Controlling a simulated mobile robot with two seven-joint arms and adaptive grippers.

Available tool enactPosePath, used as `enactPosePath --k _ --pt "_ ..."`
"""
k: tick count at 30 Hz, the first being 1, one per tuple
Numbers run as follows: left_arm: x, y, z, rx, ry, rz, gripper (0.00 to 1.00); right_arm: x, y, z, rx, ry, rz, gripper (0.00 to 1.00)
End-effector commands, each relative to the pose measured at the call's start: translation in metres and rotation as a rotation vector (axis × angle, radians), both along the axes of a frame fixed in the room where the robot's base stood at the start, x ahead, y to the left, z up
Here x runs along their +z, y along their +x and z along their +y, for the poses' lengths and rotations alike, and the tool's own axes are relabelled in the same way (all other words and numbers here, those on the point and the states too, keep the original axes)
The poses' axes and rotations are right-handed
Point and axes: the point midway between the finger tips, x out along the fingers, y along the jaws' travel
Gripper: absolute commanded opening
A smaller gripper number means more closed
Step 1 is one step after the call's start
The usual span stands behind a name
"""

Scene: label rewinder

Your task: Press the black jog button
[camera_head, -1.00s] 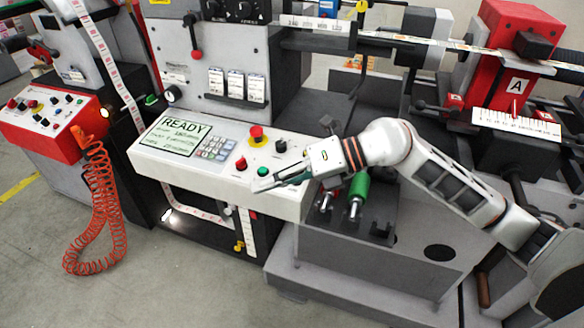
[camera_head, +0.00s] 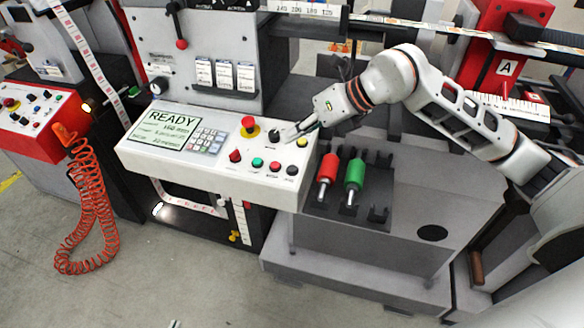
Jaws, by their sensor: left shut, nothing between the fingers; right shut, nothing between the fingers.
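The pale control panel (camera_head: 205,168) carries a front row of buttons with a black button (camera_head: 292,170) at its right end. A black knob (camera_head: 274,134) sits behind that row, beside the red mushroom button (camera_head: 249,127). I cannot read their labels, so I cannot tell which is the jog button. My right gripper (camera_head: 287,135) is shut and empty, its fingertips close to the black knob's right side; I cannot tell if they touch. The front black button is uncovered. Only a small tip of my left gripper (camera_head: 174,324) shows at the bottom edge, shut, far from the panel.
The panel's screen (camera_head: 165,130) reads READY. A yellow button (camera_head: 302,142) lies just below my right gripper. A coiled orange hose (camera_head: 85,215) hangs at left.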

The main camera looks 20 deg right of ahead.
Motion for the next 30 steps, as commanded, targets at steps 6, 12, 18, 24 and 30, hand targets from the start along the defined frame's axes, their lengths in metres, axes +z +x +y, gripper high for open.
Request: enactPosePath --k 6,12,18,24,30 --pt "-0.007 0.001 -0.003 -0.003 -0.006 -0.005 0.0 -0.017 0.002 -0.001 -0.001 0.002 0.001 0.0" --pt "-0.016 0.003 -0.007 -0.009 -0.012 -0.016 0.0 -0.044 0.004 -0.003 0.0 0.001 0.003 0.0" --pt "-0.035 0.002 -0.006 -0.009 -0.01 -0.014 0.0 -0.07 0.008 -0.006 0.0 0.001 0.003 0.0" --pt "-0.047 0.0 -0.005 -0.009 -0.008 -0.006 0.0 -0.085 0.01 -0.007 0.0 0.0 0.001 0.0" --pt "-0.049 -0.001 -0.005 -0.009 -0.006 -0.002 0.0 -0.085 0.011 -0.007 0.001 0.001 0.0 0.0"
